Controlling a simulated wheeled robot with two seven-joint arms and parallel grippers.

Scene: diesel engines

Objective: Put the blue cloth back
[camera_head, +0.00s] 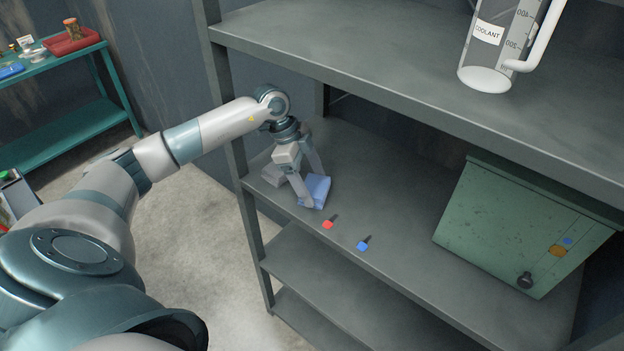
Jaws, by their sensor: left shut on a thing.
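The blue cloth (317,187) is a small folded light-blue piece at the left end of the grey rack's middle shelf (400,236). My left gripper (309,192) reaches down to it from above and is shut on it. The cloth is at shelf level; whether it rests on the shelf is hard to tell. The gripper's fingers hide part of it. My right gripper is not in view.
A red-headed piece (328,224) and a blue-headed piece (362,245) lie near the shelf's front edge. A green metal box (500,225) stands at right. The upper shelf (400,75) overhangs and carries a coolant jug (490,60). A teal table (70,70) stands far left.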

